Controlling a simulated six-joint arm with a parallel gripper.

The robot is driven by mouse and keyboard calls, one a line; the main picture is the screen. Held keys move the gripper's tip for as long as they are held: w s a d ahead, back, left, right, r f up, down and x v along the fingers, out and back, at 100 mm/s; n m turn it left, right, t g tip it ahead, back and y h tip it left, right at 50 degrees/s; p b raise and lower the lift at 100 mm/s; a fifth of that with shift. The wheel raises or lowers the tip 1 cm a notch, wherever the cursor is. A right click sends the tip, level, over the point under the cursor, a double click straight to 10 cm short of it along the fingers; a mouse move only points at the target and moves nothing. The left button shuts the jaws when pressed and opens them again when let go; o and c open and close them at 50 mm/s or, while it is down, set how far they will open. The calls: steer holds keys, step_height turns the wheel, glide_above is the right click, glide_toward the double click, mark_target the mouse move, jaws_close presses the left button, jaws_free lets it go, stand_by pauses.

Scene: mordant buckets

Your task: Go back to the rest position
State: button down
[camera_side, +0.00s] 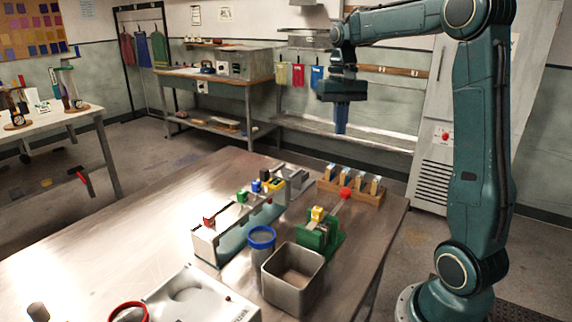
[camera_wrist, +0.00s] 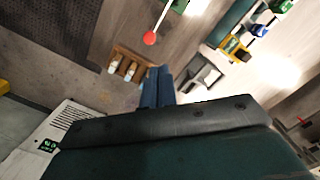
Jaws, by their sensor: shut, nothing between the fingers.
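My gripper (camera_side: 341,128) hangs high above the far side of the metal table, pointing down. Its blue fingers are shut together with nothing between them. In the wrist view the shut fingers (camera_wrist: 157,88) show at the middle, and the dark gripper body fills the lower part. Nothing on the table touches the gripper.
The metal table (camera_side: 130,220) holds a long rack (camera_side: 207,247) with coloured clips, a wooden block rack (camera_side: 372,196), a green stand (camera_side: 326,243), a square metal bin (camera_side: 292,300), a blue-rimmed bucket (camera_side: 262,262) and a red-rimmed one (camera_side: 128,310). The air around the gripper is clear.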

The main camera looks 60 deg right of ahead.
steer(key=s+a+r+n+t+h, duration=0.1)
steer(key=s+a+n, duration=0.1)
steer(key=a, duration=0.4)
steer(key=s+a+r+n+t, duration=0.1)
steer(key=s+a+n+t, duration=0.15)
steer(key=a, duration=0.35)
steer(key=s+a+f+n+t, duration=0.2)
steer(key=s+a+f+n, duration=0.1)
steer(key=s+a, duration=0.6)
steer(key=shift+s+a+f+n+t, duration=0.15)
steer(key=shift+s+f+n+t, duration=0.25)
steer(key=shift+s+n, duration=0.4)
